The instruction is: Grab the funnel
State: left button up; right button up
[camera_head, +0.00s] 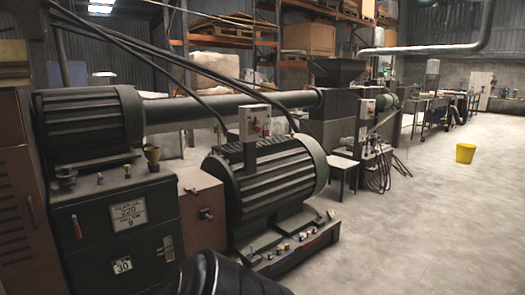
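A black rounded part at the bottom edge looks like part of my own body.
Small items, including a dark cup (66,178), share the cabinet top (110,182). A large finned motor (265,178) stands to its right. Cables hang above. A yellow bucket (465,153) stands on the floor.

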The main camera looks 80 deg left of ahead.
aim_at(153, 154)
jog(key=u, duration=2.7)
jog(key=i, duration=2.55)
jog(key=u, duration=1.5)
